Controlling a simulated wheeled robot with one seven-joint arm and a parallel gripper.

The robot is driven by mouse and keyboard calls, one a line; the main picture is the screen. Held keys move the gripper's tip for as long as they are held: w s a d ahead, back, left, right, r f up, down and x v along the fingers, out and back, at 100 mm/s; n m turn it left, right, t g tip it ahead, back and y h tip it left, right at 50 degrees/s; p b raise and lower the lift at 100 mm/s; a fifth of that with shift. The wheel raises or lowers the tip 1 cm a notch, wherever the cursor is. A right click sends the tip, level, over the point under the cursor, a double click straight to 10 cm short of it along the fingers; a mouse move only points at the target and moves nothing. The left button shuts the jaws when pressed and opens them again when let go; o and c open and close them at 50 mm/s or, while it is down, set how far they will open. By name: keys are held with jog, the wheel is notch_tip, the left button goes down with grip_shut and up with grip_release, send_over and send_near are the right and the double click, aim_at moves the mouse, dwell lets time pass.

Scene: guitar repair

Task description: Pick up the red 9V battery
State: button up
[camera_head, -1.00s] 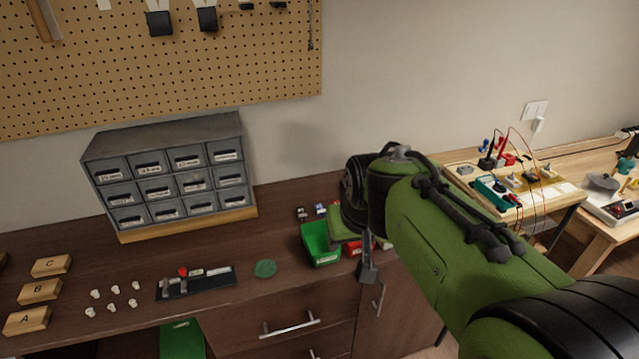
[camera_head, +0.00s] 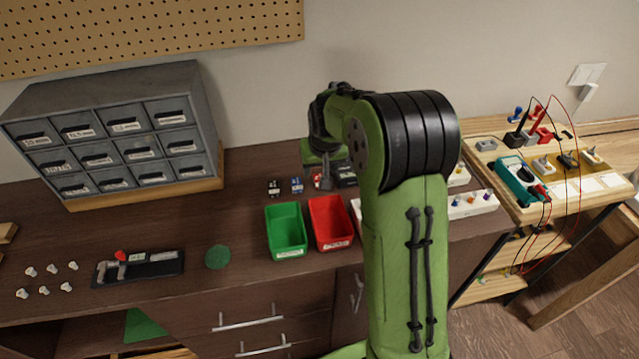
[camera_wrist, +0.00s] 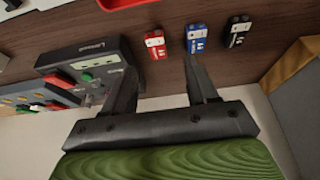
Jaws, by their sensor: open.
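The red 9V battery (camera_wrist: 155,45) lies on the dark bench top in the wrist view, ahead of the gap between my fingertips. In the head view the red battery (camera_head: 316,178) shows partly behind my gripper (camera_head: 325,176). A blue battery (camera_wrist: 195,39) lies beside it, near the tip of the right finger. A black battery (camera_wrist: 237,31) lies farther right. My gripper (camera_wrist: 159,64) is open and empty, its fingers pointing toward the row of batteries. I cannot tell the exact height of the fingertips above the bench.
A black device (camera_wrist: 92,60) stands close to the left finger. A green bin (camera_head: 286,230) and a red bin (camera_head: 331,222) sit at the bench's front. A grey drawer cabinet (camera_head: 110,130) stands to the left. Bare bench (camera_head: 235,190) lies between cabinet and batteries.

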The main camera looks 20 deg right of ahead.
jog(key=x, duration=0.2)
jog(key=b+x, duration=0.1)
jog(key=x, duration=0.4)
jog(key=shift+d+b, duration=0.25)
jog(key=shift+b, duration=0.05)
jog(key=shift+s+r, duration=0.1)
jog(key=shift+s, duration=0.05)
jog(key=c, duration=1)
